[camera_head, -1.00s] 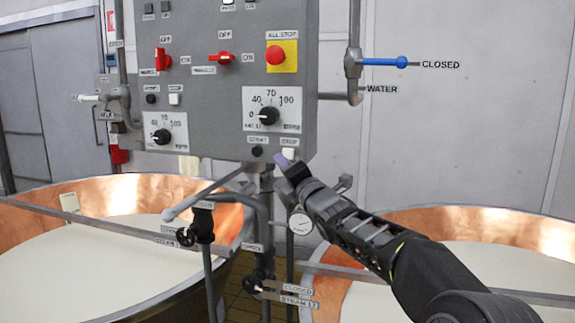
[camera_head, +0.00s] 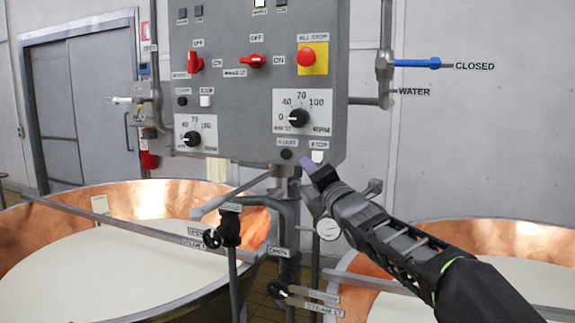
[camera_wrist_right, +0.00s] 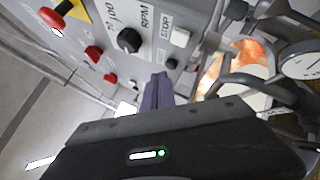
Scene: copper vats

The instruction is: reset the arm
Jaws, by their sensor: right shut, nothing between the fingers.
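My right gripper (camera_head: 306,164) is at the lower right corner of the grey control panel (camera_head: 215,110), its purple fingertips just below and left of the white STOP button (camera_head: 318,157). Its fingers are together and hold nothing. In the right wrist view the purple fingers (camera_wrist_right: 157,92) point at the panel, near a black button (camera_wrist_right: 171,63) and the white STOP button (camera_wrist_right: 181,37). Whether the tips touch the panel I cannot tell. My right arm reaches in from the lower right. My left gripper is not in view.
Pipes and a gauge (camera_head: 328,228) stand close below the gripper. A copper vat (camera_head: 150,200) of pale liquid is at the left, another (camera_head: 500,236) at the right behind my arm. A blue-handled valve (camera_head: 415,63) sticks out right of the panel.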

